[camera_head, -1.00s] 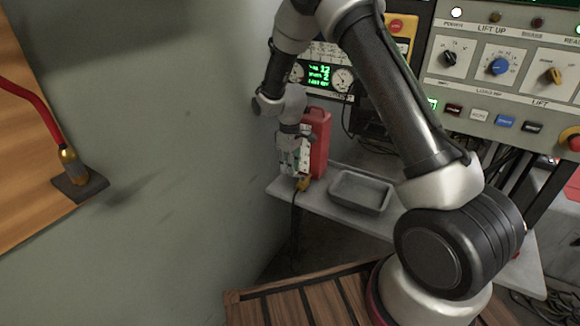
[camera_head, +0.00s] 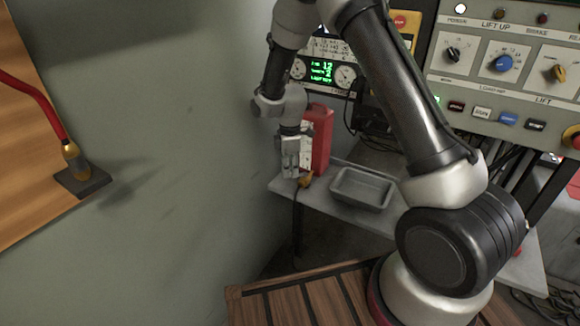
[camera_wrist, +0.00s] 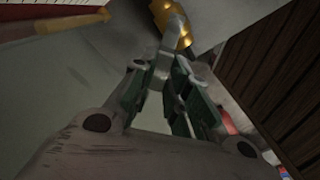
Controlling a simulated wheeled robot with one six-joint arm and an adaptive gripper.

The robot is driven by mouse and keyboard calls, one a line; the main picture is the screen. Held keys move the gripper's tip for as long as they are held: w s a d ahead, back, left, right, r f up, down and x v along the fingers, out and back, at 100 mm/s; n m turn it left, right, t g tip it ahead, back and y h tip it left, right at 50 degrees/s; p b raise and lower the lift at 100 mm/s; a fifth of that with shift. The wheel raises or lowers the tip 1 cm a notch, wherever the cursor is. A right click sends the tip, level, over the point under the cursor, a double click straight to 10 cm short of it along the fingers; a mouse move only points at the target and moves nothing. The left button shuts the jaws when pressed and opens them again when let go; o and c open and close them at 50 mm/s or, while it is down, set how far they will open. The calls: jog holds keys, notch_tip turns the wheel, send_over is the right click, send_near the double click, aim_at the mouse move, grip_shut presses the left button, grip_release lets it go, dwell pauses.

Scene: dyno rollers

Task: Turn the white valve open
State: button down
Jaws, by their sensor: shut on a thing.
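My gripper (camera_head: 291,168) reaches down at the left end of the low grey shelf, beside a red container. In the wrist view, my gripper (camera_wrist: 163,72) has its fingers closed together on a pale grey-white handle, which I take to be the white valve (camera_wrist: 171,43). A brass fitting (camera_wrist: 168,18) sits just beyond the fingertips. In the head view the brass fitting (camera_head: 305,181) shows just below and right of my fingers, with a dark hose hanging below. The valve's handle is mostly hidden by my fingers there.
The red container (camera_head: 321,135) stands close to the right of my gripper. A grey tray (camera_head: 361,188) lies on the shelf (camera_head: 395,222). The wall (camera_head: 190,150) is close on the left. A control panel (camera_head: 500,85) stands at the right.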

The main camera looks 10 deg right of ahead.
jog(key=s+n, duration=0.1)
jog(key=n, duration=0.1)
jog(key=s+n, duration=0.1)
jog(key=n, duration=0.2)
jog(key=shift+s+d, duration=0.2)
jog(key=shift+s+d+n, duration=0.15)
jog(key=shift+s+n, duration=0.1)
jog(key=shift+n, duration=0.6)
jog(key=shift+s+d+n, duration=0.2)
jog(key=shift+s+n, duration=0.1)
jog(key=shift+n, duration=0.5)
jog(key=shift+s+d+n, duration=0.15)
jog(key=shift+s+n, duration=0.1)
jog(key=shift+n, duration=0.6)
jog(key=c, duration=1.4)
grip_release()
notch_tip(320, 180, up, 12)
jog(key=shift+s+d+r, duration=0.1)
